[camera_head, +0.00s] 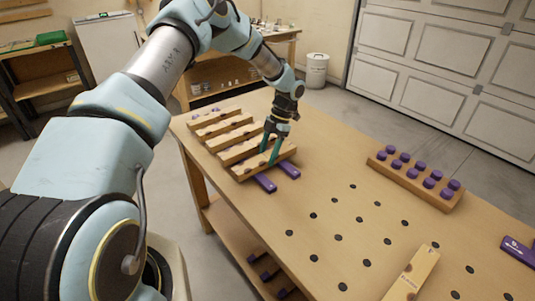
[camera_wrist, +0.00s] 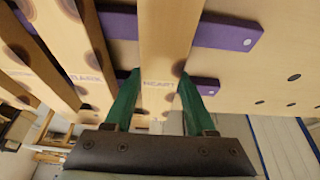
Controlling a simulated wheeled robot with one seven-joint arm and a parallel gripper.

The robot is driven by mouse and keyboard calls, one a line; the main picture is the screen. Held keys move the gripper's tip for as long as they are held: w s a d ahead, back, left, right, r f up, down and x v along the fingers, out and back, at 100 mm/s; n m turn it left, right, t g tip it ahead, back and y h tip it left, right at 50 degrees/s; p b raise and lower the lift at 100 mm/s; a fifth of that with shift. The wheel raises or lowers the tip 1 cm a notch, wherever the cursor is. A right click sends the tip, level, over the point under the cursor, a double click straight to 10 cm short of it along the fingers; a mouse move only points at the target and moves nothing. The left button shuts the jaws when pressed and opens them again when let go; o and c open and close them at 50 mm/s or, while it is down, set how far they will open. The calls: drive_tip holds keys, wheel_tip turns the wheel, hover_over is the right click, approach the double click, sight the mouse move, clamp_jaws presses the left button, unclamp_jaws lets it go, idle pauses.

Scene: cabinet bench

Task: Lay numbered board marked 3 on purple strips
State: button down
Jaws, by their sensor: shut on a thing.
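My gripper (camera_head: 268,158) is shut on a wooden board (camera_head: 250,171), the nearest in a row of boards on the left of the bench. In the wrist view its green fingers (camera_wrist: 157,82) stand on both sides of this board (camera_wrist: 166,35). The lettering on it is too small to read surely; I cannot make out a 3. The board lies across two purple strips (camera_head: 265,183), whose ends stick out beyond it; one also shows in the wrist view (camera_wrist: 232,32). I cannot tell whether it rests fully on them.
Several other boards (camera_head: 222,131) lie beside it, farther back. A loose wooden board (camera_head: 412,274) lies at the front edge. A block with purple pegs (camera_head: 425,189) stands at the right, and a purple piece (camera_head: 518,251) lies at the far right. Dark round spots dot the middle.

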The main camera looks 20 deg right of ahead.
drive_tip(key=shift+c, duration=0.7)
unclamp_jaws()
drive_tip(key=shift+r, duration=0.1)
drive_tip(key=shift+r+p, duration=2.3)
drive_tip(key=shift+r, duration=1.6)
drive_tip(key=shift+w, duration=0.1)
